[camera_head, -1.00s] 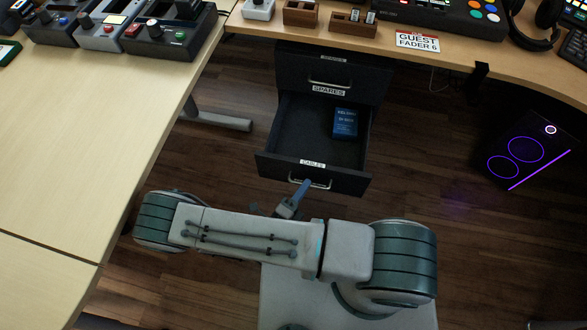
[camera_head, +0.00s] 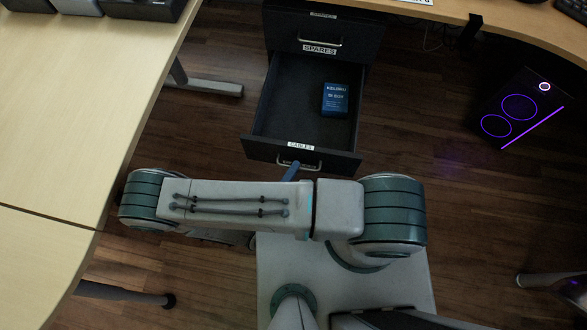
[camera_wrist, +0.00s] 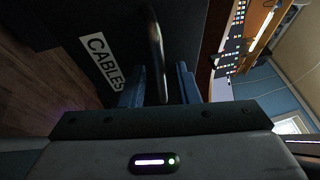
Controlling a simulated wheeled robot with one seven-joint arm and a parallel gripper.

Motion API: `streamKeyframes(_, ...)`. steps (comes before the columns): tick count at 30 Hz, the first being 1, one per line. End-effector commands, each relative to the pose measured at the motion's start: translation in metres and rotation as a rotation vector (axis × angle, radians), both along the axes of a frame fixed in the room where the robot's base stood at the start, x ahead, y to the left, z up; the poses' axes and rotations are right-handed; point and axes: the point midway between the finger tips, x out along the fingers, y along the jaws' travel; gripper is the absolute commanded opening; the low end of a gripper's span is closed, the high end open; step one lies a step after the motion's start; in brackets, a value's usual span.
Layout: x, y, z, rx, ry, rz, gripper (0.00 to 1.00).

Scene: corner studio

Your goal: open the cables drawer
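The cables drawer (camera_head: 301,157) is the lower drawer of the dark cabinet under the desk and stands well pulled out, its inside visible from above. Its front bears a CABLES label, also in the wrist view (camera_wrist: 105,59), and a metal bar handle (camera_wrist: 155,50). A dark blue box (camera_head: 335,99) lies inside at the right. My gripper (camera_wrist: 160,88) is at the drawer front, with its two blue fingers on either side of the handle. Narrow gaps seem to show between fingers and bar. In the head view my arm hides most of the gripper; one blue finger shows by the handle.
The shut spares drawer (camera_head: 320,38) is directly above. A light wood desk (camera_head: 70,120) runs along the left, with a metal leg (camera_head: 210,87) near the cabinet. A black computer tower (camera_head: 520,112) with purple lights stands at the right. Wooden floor between it and the drawer is clear.

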Motion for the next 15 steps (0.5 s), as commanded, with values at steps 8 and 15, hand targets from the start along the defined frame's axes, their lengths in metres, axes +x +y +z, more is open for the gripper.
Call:
streamKeyframes(8,0.000,0.000,0.000,-0.001,-0.001,0.001,0.32)
streamKeyframes(15,-0.019,0.015,-0.004,0.002,0.001,0.003,0.32)
